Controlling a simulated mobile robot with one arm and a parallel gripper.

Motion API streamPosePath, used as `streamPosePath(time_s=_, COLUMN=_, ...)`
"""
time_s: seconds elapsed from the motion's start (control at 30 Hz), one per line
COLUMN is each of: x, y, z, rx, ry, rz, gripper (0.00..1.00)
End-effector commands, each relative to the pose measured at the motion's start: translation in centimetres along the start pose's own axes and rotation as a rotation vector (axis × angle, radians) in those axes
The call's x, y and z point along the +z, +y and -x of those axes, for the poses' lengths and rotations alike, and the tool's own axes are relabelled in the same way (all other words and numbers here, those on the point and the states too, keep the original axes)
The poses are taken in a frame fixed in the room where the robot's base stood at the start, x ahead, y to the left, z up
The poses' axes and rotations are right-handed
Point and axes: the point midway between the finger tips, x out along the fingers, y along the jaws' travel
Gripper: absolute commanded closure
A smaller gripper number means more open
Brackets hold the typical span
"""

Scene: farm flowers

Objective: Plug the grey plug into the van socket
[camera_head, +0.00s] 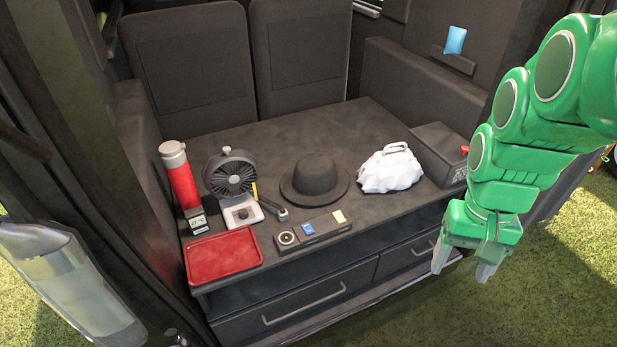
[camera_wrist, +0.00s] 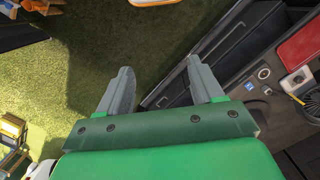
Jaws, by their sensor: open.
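A small grey plug-like piece (camera_head: 282,214) lies on the dark counter beside the fan's white base; a thin lead seems to run from it. A round socket (camera_head: 287,238) with a pale ring sits at the left end of a dark panel at the counter's front edge. The socket also shows at the right of the wrist view (camera_wrist: 264,73). My gripper (camera_head: 462,270) is open and empty, pointing down in front of the drawers, well right of the plug and socket. In the wrist view its two fingers (camera_wrist: 162,86) are wide apart with nothing between them.
On the counter (camera_head: 350,128) stand a red flask (camera_head: 178,178), a fan (camera_head: 230,172), a black hat (camera_head: 315,181), a white bag (camera_head: 390,170), a dark box (camera_head: 436,150) and a red tray (camera_head: 222,256). Drawers (camera_head: 300,307) are below. Grass lies outside.

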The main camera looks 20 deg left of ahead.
Motion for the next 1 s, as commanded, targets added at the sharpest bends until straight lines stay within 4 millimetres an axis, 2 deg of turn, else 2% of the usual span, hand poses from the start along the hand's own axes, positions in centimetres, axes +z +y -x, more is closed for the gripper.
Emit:
streamPosePath(time_s=0.03, x=-1.1, y=-0.4, z=0.1, rx=0.002, ry=0.001, rz=0.008, gripper=0.34)
streamPosePath(time_s=0.37, x=-7.0, y=-2.8, z=0.3, rx=0.01, ry=0.018, rz=0.045, gripper=0.34)
streamPosePath(time_s=1.0, x=-17.9, y=-9.6, z=-1.3, rx=0.023, ry=0.046, rz=0.121, gripper=0.34)
